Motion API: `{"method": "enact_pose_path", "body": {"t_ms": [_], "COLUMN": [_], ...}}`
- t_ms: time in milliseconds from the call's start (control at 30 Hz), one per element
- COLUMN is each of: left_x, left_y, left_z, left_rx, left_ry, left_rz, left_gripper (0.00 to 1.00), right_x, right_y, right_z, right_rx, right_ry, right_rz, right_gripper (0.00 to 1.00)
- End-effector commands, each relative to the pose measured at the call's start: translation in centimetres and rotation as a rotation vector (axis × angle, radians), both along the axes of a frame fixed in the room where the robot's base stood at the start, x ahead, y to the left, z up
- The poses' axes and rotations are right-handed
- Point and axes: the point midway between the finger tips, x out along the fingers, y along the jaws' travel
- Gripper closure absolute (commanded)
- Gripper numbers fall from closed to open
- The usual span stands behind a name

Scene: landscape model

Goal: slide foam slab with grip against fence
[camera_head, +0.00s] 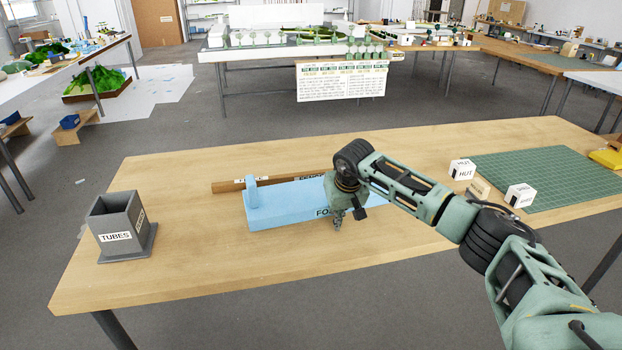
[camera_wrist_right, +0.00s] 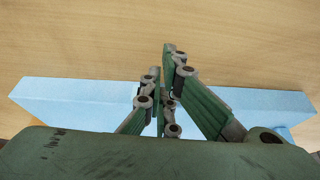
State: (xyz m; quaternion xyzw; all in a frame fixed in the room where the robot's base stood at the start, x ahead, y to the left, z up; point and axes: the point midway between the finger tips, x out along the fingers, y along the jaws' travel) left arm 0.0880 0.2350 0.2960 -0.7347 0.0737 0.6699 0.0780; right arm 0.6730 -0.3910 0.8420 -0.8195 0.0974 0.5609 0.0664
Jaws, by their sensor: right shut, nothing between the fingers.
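The light blue foam slab (camera_head: 285,208) lies flat on the wooden table, and its upright grip (camera_head: 252,191) stands at its left end. The brown wooden fence (camera_head: 228,186) runs along the slab's far side; the arm hides part of both, so I cannot tell whether they touch all along. My right gripper (camera_head: 337,224) points down at the slab's near side, right of its middle, shut and empty. In the right wrist view the shut fingers (camera_wrist_right: 168,95) show in front of the slab (camera_wrist_right: 75,97). My left gripper is not in view.
A grey box labelled TUBES (camera_head: 125,226) stands at the table's left. Small white blocks (camera_head: 462,169) stand at the right by a green cutting mat (camera_head: 560,175). The table (camera_head: 200,275) is clear in front of the slab.

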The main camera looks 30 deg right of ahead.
Motion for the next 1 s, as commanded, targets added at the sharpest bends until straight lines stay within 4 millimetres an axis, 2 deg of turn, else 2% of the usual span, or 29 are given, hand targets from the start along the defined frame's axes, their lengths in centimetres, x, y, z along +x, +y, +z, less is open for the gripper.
{"method": "enact_pose_path", "body": {"t_ms": [1000], "left_x": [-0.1], "left_y": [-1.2], "left_z": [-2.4], "left_rx": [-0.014], "left_ry": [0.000], "left_rz": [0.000], "left_gripper": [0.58], "right_x": [3.6], "right_y": [-0.8], "right_z": [-0.2], "right_rx": [0.001], "right_ry": [0.000], "right_rz": [-0.001], "right_gripper": [1.00]}}
